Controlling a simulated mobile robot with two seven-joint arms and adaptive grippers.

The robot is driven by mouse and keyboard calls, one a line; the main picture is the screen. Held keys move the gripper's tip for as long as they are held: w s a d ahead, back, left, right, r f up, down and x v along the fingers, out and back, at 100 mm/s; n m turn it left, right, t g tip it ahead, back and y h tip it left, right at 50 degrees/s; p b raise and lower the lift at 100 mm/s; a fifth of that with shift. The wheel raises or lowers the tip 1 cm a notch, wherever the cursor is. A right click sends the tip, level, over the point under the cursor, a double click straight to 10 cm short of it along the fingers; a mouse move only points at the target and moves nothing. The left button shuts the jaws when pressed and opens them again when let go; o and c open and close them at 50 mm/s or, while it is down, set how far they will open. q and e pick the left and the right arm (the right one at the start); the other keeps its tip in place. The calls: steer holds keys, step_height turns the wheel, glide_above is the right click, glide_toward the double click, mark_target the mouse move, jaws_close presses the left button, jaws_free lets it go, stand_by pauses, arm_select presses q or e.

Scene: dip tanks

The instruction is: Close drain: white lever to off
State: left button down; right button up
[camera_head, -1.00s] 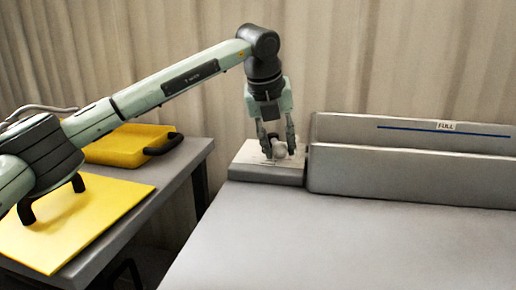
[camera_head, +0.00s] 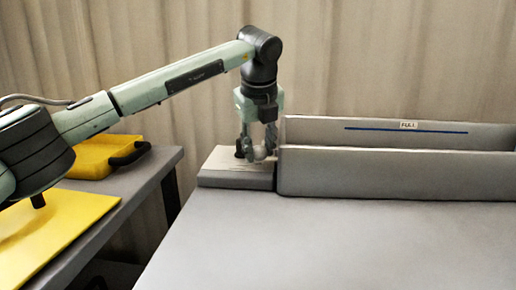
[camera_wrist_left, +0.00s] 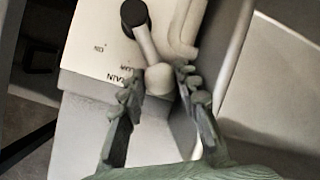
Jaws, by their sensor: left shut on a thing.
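The drain lever's white ball end (camera_wrist_left: 160,79) is between the fingers of my left gripper (camera_wrist_left: 158,88), which is shut on it. Its grey rod (camera_wrist_left: 147,45) runs from a dark round pivot (camera_wrist_left: 134,12) down to the ball in the left wrist view. The lever sits on a pale plate (camera_wrist_left: 92,45) with small print, including "ON" and part of "DRAIN". In the head view my left gripper (camera_head: 258,150) reaches down over this plate (camera_head: 228,172), the ball partly hidden by the fingers. My right gripper is not in view.
A grey tank with walls (camera_head: 390,172) and a "FULL" mark above a blue line stands just right of the plate. A grey surface (camera_head: 330,240) in front is clear. At left, a grey table holds a yellow tray (camera_head: 90,157) and a yellow board (camera_head: 50,222).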

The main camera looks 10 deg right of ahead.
arm_select(q)
steer(key=shift+w+r, duration=0.1)
steer(key=c, duration=1.3)
jaws_free()
steer(key=shift+o, duration=0.9)
